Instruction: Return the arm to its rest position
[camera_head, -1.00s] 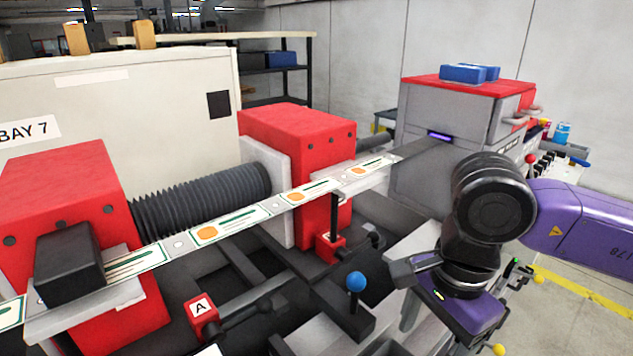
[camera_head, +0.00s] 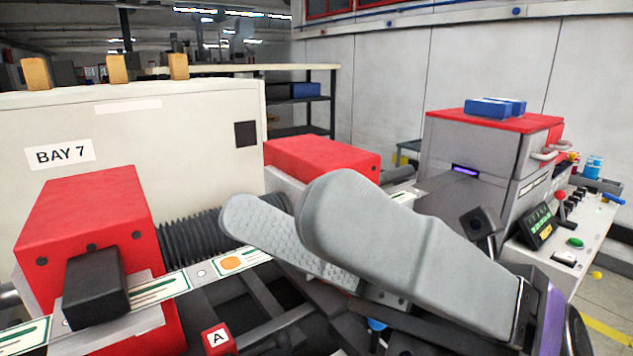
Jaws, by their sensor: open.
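My gripper (camera_head: 280,212) is large in the middle of the head camera view, close to the camera. Its two grey fingers point left and are apart, with nothing seen between them. The purple part of my arm shows at the lower right. The gripper appears in front of the label web (camera_head: 172,287) and the right red block (camera_head: 322,155); whether it touches anything cannot be told. It hides the middle of the web and much of the machine behind it.
The left red block (camera_head: 85,212) carries a black box (camera_head: 95,287). A cream cabinet marked BAY 7 (camera_head: 190,105) stands behind. A grey unit with a red top (camera_head: 490,150) and a control panel (camera_head: 543,228) stand at right. Yellow-lined floor is clear at lower right.

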